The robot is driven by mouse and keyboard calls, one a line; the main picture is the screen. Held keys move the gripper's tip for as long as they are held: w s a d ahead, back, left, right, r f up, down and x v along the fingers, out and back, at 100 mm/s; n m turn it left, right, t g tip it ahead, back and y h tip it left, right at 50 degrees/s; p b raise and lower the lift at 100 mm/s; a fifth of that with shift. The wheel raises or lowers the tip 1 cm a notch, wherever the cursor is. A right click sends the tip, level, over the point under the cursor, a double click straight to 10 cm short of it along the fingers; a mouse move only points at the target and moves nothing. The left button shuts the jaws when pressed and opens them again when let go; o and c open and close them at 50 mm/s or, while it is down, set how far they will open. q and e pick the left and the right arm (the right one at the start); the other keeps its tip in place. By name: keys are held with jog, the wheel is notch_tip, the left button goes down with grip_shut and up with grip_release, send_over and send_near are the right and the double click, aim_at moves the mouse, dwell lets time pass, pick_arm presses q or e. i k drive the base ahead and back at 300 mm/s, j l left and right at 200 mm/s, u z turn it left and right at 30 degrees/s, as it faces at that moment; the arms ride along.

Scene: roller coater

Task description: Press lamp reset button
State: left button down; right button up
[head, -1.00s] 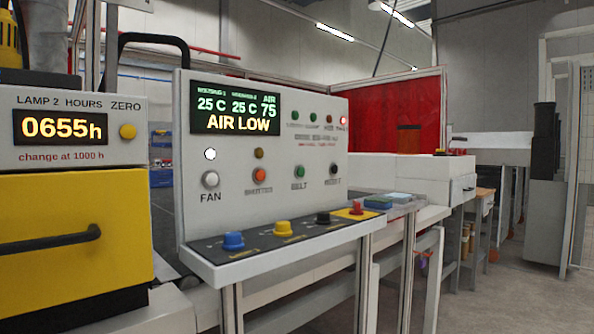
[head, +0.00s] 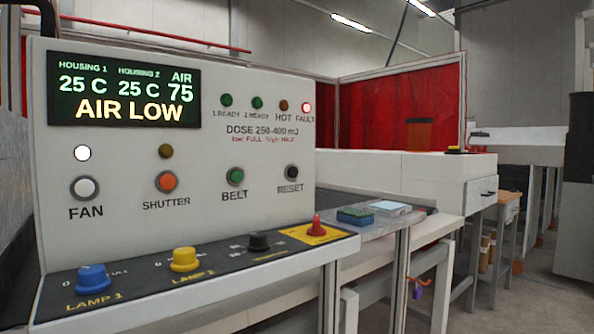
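The control panel (head: 185,150) fills the left half of the head view. Its black button (head: 291,173) labelled RESET sits at the right end of the button row. Left of it are the green BELT button (head: 236,177), the orange SHUTTER button (head: 166,182) and the white FAN button (head: 85,188). The display (head: 125,91) reads AIR LOW, with 25 C, 25 C and 75. A red FAULT light (head: 307,108) glows at the upper right. A blue LAMP 1 knob (head: 92,278) and a yellow LAMP 2 knob (head: 184,260) are on the sloped ledge. Neither gripper is in view.
A black knob (head: 259,242) and a red switch on a yellow plate (head: 316,228) are on the ledge. Blue-green and pale blue blocks (head: 355,216) lie on a side shelf. A red curtain (head: 400,110) hangs behind. Grey floor (head: 540,300) is open at the lower right.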

aim_at(292, 171)
jog(key=i+l, duration=0.2)
jog(key=l, duration=0.15)
jog(key=i+l, duration=0.2)
jog(key=l, duration=0.15)
jog(key=i+l, duration=0.15)
jog(key=l, duration=0.2)
jog(key=i+l, duration=0.2)
jog(key=l, duration=0.15)
jog(key=u, duration=0.05)
